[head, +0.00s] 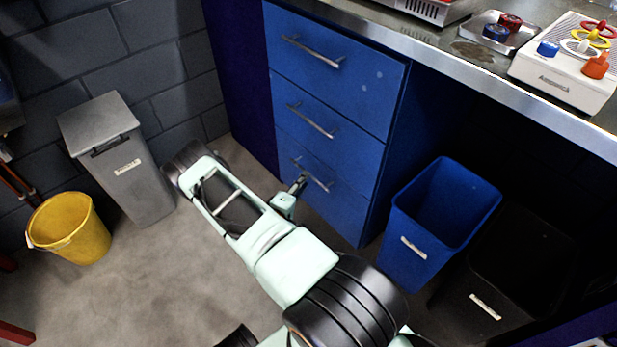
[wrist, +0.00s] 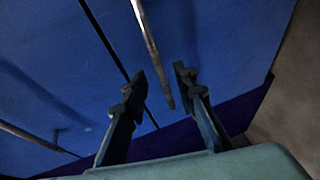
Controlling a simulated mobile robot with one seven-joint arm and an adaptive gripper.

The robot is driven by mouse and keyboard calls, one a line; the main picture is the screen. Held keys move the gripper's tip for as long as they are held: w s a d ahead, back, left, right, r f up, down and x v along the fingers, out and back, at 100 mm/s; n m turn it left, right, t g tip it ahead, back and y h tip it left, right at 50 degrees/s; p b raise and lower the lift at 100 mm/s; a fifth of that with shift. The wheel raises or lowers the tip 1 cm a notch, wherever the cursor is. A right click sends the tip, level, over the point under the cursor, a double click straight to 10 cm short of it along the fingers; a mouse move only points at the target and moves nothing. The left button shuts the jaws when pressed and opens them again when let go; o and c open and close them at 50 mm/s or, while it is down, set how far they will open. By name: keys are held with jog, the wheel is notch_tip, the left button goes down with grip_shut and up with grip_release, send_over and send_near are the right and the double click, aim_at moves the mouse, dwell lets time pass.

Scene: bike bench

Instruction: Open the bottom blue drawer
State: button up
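The bottom blue drawer (head: 338,208) is the lowest of three in the blue cabinet under the bench; its front looks flush with the others. Its metal bar handle (head: 318,181) shows in the head view, partly behind my gripper (head: 299,185). In the wrist view, my gripper (wrist: 162,78) has its two dark fingers apart. The bottom handle (wrist: 151,45) runs between them, its end near the fingertips. I see a gap on the right side of the bar; contact cannot be told. The drawer front (wrist: 225,45) lies behind the fingers.
The middle drawer handle (wrist: 30,135) is left in the wrist view. A blue bin (head: 410,240) and a black bin (head: 480,290) stand right of the cabinet. A grey bin (head: 135,175) and yellow bucket (head: 70,230) stand left. Some floor before the cabinet is bare.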

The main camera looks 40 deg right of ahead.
jog(key=b+x, duration=0.1)
jog(key=x, duration=0.3)
jog(key=shift+w+d, duration=0.15)
jog(key=shift+d, duration=0.2)
grip_shut()
